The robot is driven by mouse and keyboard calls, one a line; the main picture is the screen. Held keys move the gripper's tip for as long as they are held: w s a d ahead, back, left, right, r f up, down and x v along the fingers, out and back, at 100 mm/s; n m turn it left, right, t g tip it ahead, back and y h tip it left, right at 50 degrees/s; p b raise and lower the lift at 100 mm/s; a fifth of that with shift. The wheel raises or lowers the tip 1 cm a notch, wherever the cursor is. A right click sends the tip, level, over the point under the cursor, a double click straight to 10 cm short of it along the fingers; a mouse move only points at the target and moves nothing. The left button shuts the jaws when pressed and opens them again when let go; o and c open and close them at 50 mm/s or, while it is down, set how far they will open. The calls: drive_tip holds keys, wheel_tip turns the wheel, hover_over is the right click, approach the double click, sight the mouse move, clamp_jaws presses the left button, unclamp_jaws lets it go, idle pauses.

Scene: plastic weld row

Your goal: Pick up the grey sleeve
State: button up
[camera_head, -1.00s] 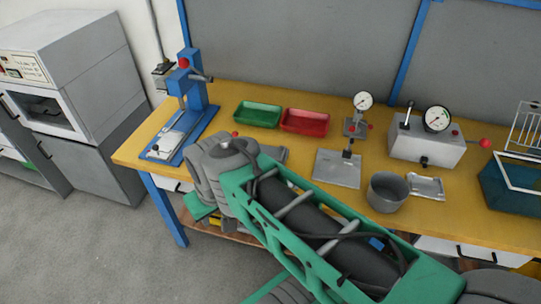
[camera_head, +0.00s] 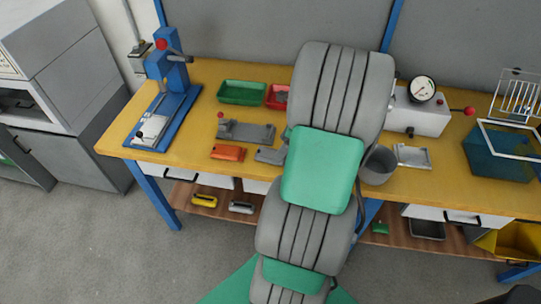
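I cannot tell for certain which thing is the grey sleeve. A small grey piece (camera_head: 270,155) lies on the yellow bench beside an orange piece (camera_head: 228,153), partly hidden by my arm. Another small light grey piece (camera_head: 241,207) lies on the lower shelf. My arm, green and grey, rises across the middle of the head view and hides part of the bench. My gripper does not show, so its state and anything in it are hidden.
A blue press (camera_head: 168,85) stands at the bench's left end. A grey fixture (camera_head: 250,132), green tray (camera_head: 242,92) and red tray (camera_head: 275,97) lie left of my arm. A grey pot (camera_head: 379,167), gauge box (camera_head: 420,115) and blue tub (camera_head: 493,155) stand right.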

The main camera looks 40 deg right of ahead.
sight(273, 154)
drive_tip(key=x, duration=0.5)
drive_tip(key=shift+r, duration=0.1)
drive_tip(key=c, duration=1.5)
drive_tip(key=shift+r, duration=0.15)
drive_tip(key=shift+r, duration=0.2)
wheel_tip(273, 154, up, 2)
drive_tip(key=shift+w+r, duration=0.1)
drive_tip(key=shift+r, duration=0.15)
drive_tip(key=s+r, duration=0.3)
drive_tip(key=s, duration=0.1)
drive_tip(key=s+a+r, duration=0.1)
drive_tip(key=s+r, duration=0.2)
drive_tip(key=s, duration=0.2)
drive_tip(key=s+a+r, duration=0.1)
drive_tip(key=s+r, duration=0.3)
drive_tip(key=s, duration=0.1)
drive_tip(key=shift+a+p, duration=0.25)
drive_tip(key=shift+p, duration=0.05)
